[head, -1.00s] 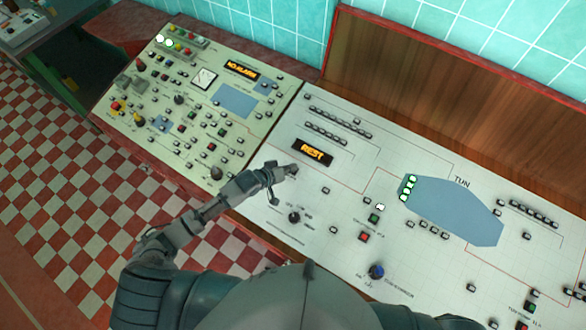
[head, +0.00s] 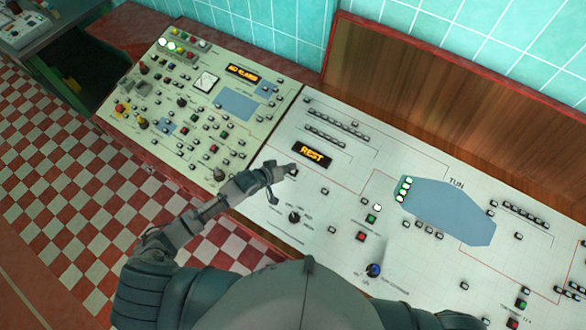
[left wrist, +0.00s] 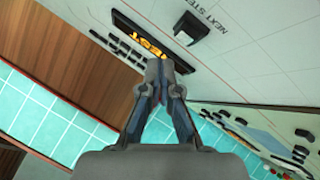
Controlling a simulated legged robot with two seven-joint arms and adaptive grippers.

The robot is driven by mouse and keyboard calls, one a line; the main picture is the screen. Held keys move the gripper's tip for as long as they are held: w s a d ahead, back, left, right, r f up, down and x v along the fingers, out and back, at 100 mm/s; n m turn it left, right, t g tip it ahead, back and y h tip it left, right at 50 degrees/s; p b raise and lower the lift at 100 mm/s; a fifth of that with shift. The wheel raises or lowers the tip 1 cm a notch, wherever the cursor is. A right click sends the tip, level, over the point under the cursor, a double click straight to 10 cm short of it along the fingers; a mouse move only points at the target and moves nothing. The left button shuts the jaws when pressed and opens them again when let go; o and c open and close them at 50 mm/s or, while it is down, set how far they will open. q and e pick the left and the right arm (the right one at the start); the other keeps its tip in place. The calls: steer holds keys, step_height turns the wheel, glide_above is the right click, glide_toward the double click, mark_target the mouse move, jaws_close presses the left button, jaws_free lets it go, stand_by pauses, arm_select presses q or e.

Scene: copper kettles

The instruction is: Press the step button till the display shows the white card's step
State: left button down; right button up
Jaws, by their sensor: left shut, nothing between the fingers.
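The display (head: 312,155) on the white panel reads REST in orange letters; part of it shows in the left wrist view (left wrist: 138,35). The step button (left wrist: 187,29) is a dark button beside the NEXT STEP label (left wrist: 209,20) in the left wrist view. My left gripper (head: 288,168) is shut and empty just below the display in the head view. My right gripper is not in view.
A second console (head: 190,112) at the left carries many knobs and a NO ALARM display (head: 243,73). Rows of small buttons (head: 325,138), a dark knob (head: 294,217) and a blue knob (head: 374,270) sit around my left arm. A wooden board (head: 440,80) stands behind the panel.

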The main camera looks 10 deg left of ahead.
arm_select(q)
steer(key=shift+s+r+p, duration=0.1)
steer(key=shift+r+p, duration=0.3)
steer(key=shift+r, duration=0.35)
steer(key=shift+s+a+r+p, duration=0.1)
steer(key=shift+r+p, duration=0.15)
steer(key=shift+r, duration=0.2)
steer(key=shift+s+a+r+p, duration=0.1)
steer(key=shift+r+p, duration=0.15)
steer(key=shift+r, duration=0.2)
steer(key=shift+d, duration=0.1)
stand_by(1.7)
